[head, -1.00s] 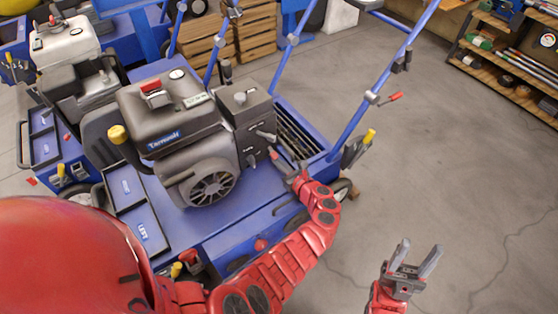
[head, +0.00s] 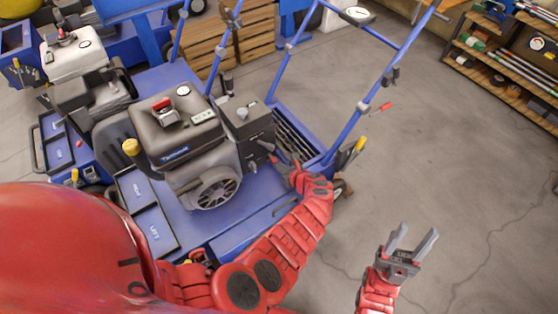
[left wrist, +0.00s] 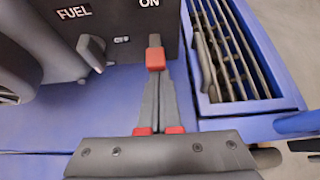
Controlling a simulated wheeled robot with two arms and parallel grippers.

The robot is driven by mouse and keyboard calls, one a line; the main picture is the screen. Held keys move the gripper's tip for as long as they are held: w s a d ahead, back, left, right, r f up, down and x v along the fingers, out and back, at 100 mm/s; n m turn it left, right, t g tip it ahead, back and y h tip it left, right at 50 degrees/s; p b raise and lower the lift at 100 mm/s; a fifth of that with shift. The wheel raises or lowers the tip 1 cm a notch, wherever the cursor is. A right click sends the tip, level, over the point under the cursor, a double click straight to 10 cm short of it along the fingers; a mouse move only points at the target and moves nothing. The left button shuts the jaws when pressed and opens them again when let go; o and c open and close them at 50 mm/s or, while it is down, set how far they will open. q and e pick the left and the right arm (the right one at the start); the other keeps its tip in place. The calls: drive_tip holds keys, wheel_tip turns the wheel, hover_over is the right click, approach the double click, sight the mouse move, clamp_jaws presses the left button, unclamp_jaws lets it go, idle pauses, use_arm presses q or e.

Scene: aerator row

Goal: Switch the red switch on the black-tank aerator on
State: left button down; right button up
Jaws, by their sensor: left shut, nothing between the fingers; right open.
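The black-tank aerator (head: 178,120) stands in front of me, with a dark tank and a blue deck. The red switch (left wrist: 155,59) shows in the left wrist view as a red-tipped grey lever on the dark control panel (left wrist: 110,45), below the word ON. My left gripper (head: 276,158) is at this panel. In the left wrist view its shut, empty fingers (left wrist: 156,80) point at the red tip and end right at it; I cannot tell whether they touch. My right gripper (head: 411,238) is open and empty above the floor at right.
A FUEL lever (left wrist: 92,52) sits left of the switch. A slatted blue tray (head: 292,136) and blue handlebar tubes (head: 350,125) are close on the right. A white-tank aerator (head: 72,55) stands behind left. Shelves (head: 505,70) stand far right; the floor between is clear.

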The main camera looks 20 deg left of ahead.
sight(276, 161)
use_arm(q)
drive_tip(key=r+g+h+p, duration=0.1)
drive_tip(key=p, duration=0.1)
drive_tip(key=shift+r+p, duration=0.3)
drive_tip(key=shift+p, duration=0.05)
drive_tip(key=shift+g+h+p, duration=0.5)
drive_tip(key=shift+h, duration=0.2)
drive_tip(key=shift+r, duration=0.15)
drive_tip(key=shift+r+p, duration=0.75)
drive_tip(key=shift+p, duration=0.2)
